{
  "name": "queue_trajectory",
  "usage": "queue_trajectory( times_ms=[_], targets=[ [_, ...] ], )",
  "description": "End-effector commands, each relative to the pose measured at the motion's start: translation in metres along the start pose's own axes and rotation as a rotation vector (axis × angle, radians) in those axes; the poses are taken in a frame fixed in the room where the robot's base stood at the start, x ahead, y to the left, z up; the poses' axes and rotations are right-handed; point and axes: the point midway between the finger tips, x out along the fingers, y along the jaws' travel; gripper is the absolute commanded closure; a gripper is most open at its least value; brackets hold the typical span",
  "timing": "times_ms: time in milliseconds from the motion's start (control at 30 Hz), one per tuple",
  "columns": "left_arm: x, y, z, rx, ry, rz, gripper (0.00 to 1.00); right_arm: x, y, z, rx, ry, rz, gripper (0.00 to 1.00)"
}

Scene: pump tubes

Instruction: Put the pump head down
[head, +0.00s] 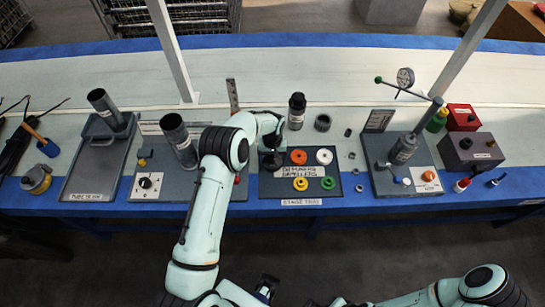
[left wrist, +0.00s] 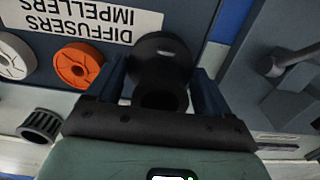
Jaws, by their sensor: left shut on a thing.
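A black round pump head (head: 271,161) is at the upper left of the dark mat (head: 345,190) labelled diffusers and impellers. My left gripper (left wrist: 160,78) is shut on the pump head, which shows in the left wrist view (left wrist: 160,50) as a wide black disc with a narrower black cylinder between the two fingers. In the head view my left gripper (head: 271,142) is over it, and the wrist partly hides it. I cannot tell whether the pump head touches the mat. My right arm shows at the bottom right; its gripper is not clearly visible.
An orange wheel (head: 298,157) sits just right of the pump head, with a white wheel (head: 324,156) beyond it. Yellow (head: 301,184) and green (head: 328,183) wheels lie nearer.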

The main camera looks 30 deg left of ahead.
Motion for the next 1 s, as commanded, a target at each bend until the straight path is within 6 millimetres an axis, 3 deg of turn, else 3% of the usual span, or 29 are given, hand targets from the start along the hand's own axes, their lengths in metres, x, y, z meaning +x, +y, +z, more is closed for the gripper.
queue_trajectory(
  times_ms=[267, 300, 333, 667, 767, 1000],
  targets=[
    [0.003, 0.000, 0.000, 0.001, 0.002, 0.001, 0.56, 0.003, 0.001, 0.001, 0.000, -0.001, 0.001, 1.00],
    [0.003, 0.000, 0.000, 0.001, 0.000, 0.000, 0.10, 0.003, 0.001, 0.001, 0.000, -0.001, 0.000, 1.00],
    [0.003, 0.000, 0.000, 0.001, 0.000, 0.000, 0.00, 0.002, 0.001, 0.001, 0.000, -0.001, 0.000, 1.00],
    [-0.004, 0.000, -0.001, 0.000, 0.002, 0.001, 0.00, -0.001, -0.001, 0.000, 0.000, 0.001, 0.000, 1.00],
    [-0.016, 0.001, -0.001, 0.000, 0.004, 0.001, 0.00, 0.000, 0.000, 0.000, 0.000, 0.000, 0.000, 1.00],
    [-0.068, 0.001, -0.001, 0.001, 0.004, 0.002, 0.00, 0.000, 0.000, 0.000, 0.000, 0.000, 0.000, 1.00]
  ],
)
